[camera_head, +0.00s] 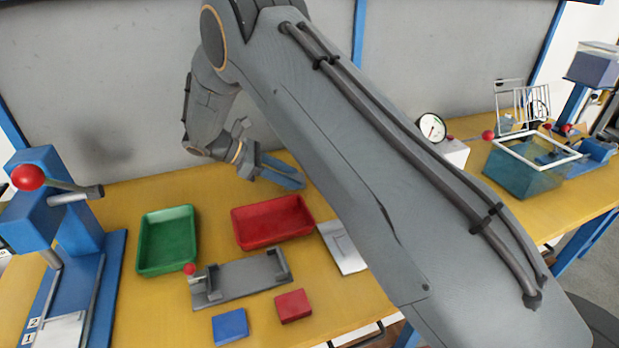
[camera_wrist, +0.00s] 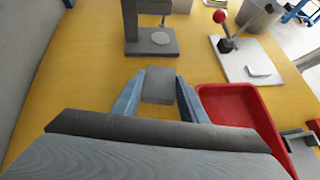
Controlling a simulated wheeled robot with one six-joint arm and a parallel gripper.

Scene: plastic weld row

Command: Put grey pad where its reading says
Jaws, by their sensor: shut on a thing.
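The grey pad (camera_wrist: 158,85) is a small flat block held between the blue fingers of my gripper (camera_wrist: 160,90) in the wrist view. In the head view my gripper (camera_head: 282,173) hangs over the far side of the yellow bench, behind the red tray, and the pad cannot be made out there. A dial gauge (camera_head: 432,128) with a white face shows right of my arm; its reading is too small to tell. In the wrist view a grey stand with a round plate (camera_wrist: 162,38) is straight ahead of the pad, apart from it.
A green tray (camera_head: 167,241) and a red tray (camera_head: 272,221) stand on the bench. A blue pad (camera_head: 230,326) and a red pad (camera_head: 293,306) lie in front of a grey fixture (camera_head: 241,278). A blue press (camera_head: 72,235) stands left, a clear tank (camera_head: 525,172) right.

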